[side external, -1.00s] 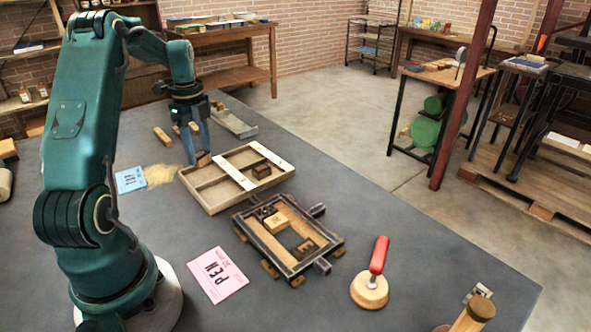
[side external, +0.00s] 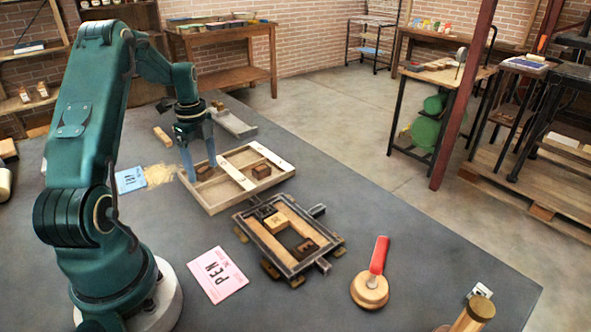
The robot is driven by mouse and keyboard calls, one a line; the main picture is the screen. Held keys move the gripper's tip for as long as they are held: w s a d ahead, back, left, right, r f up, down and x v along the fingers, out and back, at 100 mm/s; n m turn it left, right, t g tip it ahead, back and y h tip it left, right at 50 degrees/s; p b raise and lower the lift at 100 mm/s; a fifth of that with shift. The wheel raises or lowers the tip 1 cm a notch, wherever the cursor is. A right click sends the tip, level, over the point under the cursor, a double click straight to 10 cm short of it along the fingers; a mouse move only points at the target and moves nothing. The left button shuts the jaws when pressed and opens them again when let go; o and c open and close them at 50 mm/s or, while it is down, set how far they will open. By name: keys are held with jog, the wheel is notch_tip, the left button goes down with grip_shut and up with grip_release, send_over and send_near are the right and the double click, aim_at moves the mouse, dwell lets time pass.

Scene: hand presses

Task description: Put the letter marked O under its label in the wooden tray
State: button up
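A wooden tray (side external: 213,207) with white label strips (side external: 236,174) lies in the middle of the table. My gripper (side external: 203,173) is over its left end, fingers pointing down. A small brown block (side external: 204,172) sits between the fingertips and appears held. Its marking is not readable, and I cannot tell whether it touches the tray floor. Another brown block (side external: 261,171) is in the tray's right part. The label writing is too small to read.
A metal frame (side external: 256,243) holding wooden blocks lies in front of the tray. A pink card (side external: 217,275) and a red-handled tool (side external: 375,270) lie nearby. A blue card (side external: 130,180) lies left. A narrow grey tray (side external: 234,124) and a wooden strip (side external: 162,137) lie behind.

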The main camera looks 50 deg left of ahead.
aim_at(203, 169)
notch_tip(203, 169, up, 12)
jog(key=f, duration=0.1)
jog(key=w+d+r+n+t, duration=0.1)
jog(key=w+d+r+n, duration=0.15)
jog(key=d+r, duration=0.4)
jog(key=s+d+n+t+y, duration=0.15)
jog(key=d+n, duration=0.25)
jog(key=d, duration=0.8)
jog(key=s+d+f+n+t+h, duration=0.1)
jog(key=s+d+f+n+t, duration=0.2)
jog(key=s+d+n, duration=0.3)
jog(key=s+d, duration=0.2)
jog(key=d, duration=0.2)
jog(key=shift+s+d+n, duration=0.3)
jog(key=shift+d+n, duration=0.05)
jog(key=shift+d, duration=0.05)
